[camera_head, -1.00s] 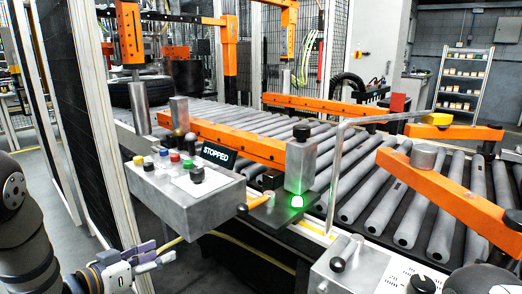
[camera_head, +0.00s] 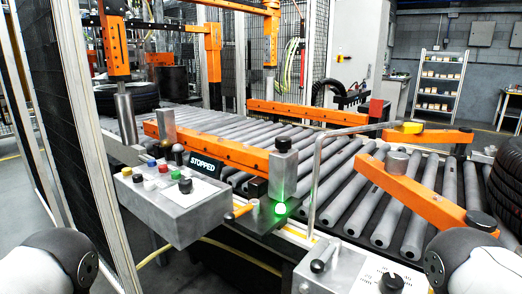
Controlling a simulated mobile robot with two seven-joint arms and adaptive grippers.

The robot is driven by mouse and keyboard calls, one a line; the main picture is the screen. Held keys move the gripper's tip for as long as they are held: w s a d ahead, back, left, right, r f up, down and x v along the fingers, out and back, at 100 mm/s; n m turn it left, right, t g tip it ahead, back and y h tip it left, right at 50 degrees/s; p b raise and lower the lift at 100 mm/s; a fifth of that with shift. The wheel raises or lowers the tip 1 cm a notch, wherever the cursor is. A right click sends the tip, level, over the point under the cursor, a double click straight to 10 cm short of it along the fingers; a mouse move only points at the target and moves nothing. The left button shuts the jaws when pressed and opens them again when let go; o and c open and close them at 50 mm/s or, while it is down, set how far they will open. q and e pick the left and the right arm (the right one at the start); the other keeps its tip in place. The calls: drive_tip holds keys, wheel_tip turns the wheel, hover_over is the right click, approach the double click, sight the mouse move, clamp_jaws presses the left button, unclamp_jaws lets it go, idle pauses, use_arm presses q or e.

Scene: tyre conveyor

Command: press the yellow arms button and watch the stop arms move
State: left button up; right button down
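A grey control box (camera_head: 178,218) stands left of centre, with several small coloured buttons on its sloped top. Orange arms lie along or across the roller conveyor: one at centre left (camera_head: 215,148), one behind (camera_head: 300,111) and one at right (camera_head: 420,195). I cannot tell which of them are the stop arms. Neither gripper is in view; only my arm links show in the lower corners.
A "STOPPED" sign (camera_head: 205,165) stands behind the box. A green lamp (camera_head: 280,209) glows beside a metal post. A bent clear bar (camera_head: 314,180) rises above a second panel (camera_head: 345,270). Tyres show at far left (camera_head: 125,98) and right edge (camera_head: 506,185).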

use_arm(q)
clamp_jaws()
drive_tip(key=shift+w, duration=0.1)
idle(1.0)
